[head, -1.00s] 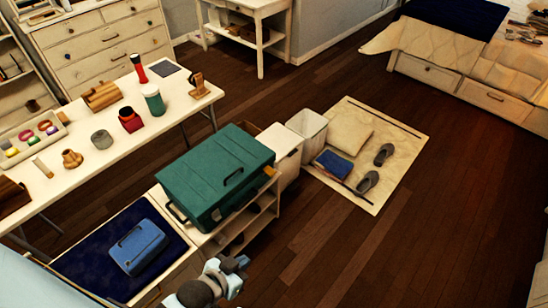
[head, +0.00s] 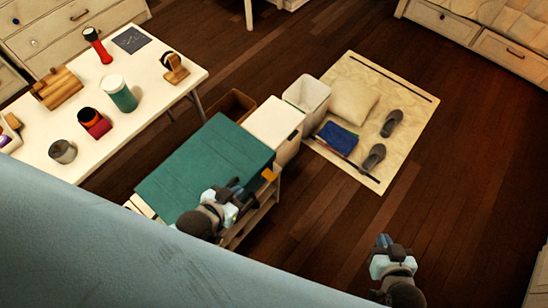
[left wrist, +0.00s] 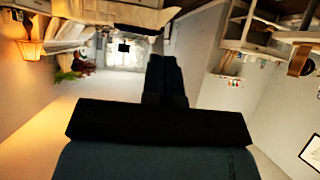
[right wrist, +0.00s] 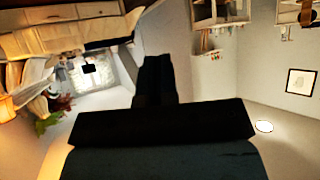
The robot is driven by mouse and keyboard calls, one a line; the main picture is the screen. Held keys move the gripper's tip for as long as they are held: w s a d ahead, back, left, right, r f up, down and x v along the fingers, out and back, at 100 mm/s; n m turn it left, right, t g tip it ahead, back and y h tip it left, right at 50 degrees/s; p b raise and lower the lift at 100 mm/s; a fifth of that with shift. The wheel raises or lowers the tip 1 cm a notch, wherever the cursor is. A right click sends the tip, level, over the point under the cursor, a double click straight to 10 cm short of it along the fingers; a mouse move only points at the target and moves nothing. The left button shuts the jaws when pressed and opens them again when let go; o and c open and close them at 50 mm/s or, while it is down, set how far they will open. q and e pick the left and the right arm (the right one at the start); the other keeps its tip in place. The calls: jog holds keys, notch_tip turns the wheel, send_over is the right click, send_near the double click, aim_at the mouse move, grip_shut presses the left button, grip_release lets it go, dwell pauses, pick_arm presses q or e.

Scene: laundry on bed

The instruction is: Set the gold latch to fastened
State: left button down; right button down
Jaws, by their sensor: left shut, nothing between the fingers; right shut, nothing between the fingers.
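A green case (head: 195,165) lies on a low shelf unit in the head view. A small gold-orange piece (head: 269,174) shows at its right corner; it may be the gold latch, but it is too small to tell its setting. My left gripper (head: 234,188) is shut and empty, in front of the case's near right part and hiding some of it, left of the gold piece. I cannot tell if it touches the case. My right gripper (head: 383,241) is shut and empty, over the floor to the right. Neither wrist view shows the case or latch.
A white cabinet (head: 273,121) and a white bin (head: 308,93) stand beyond the case. A long table (head: 150,106) with several items is at the left. A large pale blue surface (head: 120,250) covers the lower left. Dark floor (head: 455,170) is clear at right.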

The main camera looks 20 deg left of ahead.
pick_arm(q)
jog(key=shift+w+a, duration=0.2)
jog(key=shift+w, duration=0.15)
pick_arm(e)
jog(key=shift+w+a, duration=0.25)
jog(key=shift+w, duration=0.05)
pick_arm(q)
jog(key=shift+s+d, duration=0.2)
pick_arm(e)
jog(key=shift+s+d+f, duration=0.15)
jog(key=shift+s+f, duration=0.05)
jog(key=shift+s, duration=0.05)
